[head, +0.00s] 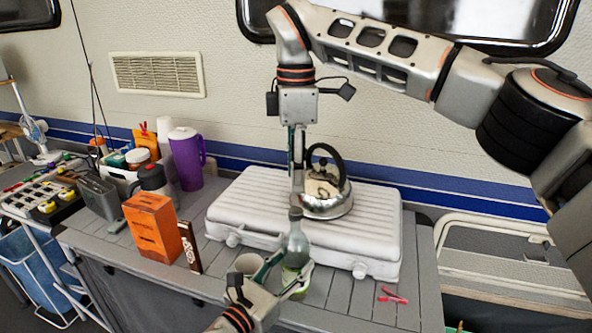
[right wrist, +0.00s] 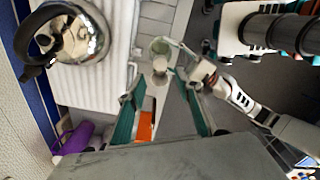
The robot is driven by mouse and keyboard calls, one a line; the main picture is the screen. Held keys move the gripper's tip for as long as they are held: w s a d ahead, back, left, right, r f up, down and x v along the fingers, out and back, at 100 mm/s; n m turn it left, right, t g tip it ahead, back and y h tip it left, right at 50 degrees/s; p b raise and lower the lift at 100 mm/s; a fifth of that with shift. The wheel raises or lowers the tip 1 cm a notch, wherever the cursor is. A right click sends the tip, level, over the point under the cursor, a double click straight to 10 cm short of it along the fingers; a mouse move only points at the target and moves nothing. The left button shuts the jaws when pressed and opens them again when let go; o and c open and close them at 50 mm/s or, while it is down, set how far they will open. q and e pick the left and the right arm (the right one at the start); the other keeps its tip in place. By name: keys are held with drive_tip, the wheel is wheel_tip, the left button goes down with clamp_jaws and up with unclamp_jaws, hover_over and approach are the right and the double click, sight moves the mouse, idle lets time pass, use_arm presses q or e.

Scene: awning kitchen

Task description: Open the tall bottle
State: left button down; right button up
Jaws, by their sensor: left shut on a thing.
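The tall bottle (head: 297,243) is grey-green glass and stands upright in front of the white case. My left gripper (head: 287,281) is shut around its lower body. My right gripper (head: 297,190) points down above the bottle top and looks apart from it. In the right wrist view my right gripper (right wrist: 157,86) has its teal fingers spread with nothing between them. There the bottle (right wrist: 160,47) is seen from above, just beyond the fingertips, with my left gripper beside it. Whether a cap is on the bottle is too small to tell.
A white case (head: 245,205) carries a shiny kettle (head: 327,206) just behind the bottle. An orange box (head: 152,228) and a purple jug (head: 187,160) are further left. Red tongs (head: 393,295) lie right; the counter around them is clear.

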sight(296, 210)
drive_tip(key=m, duration=0.9)
drive_tip(key=shift+f, duration=4)
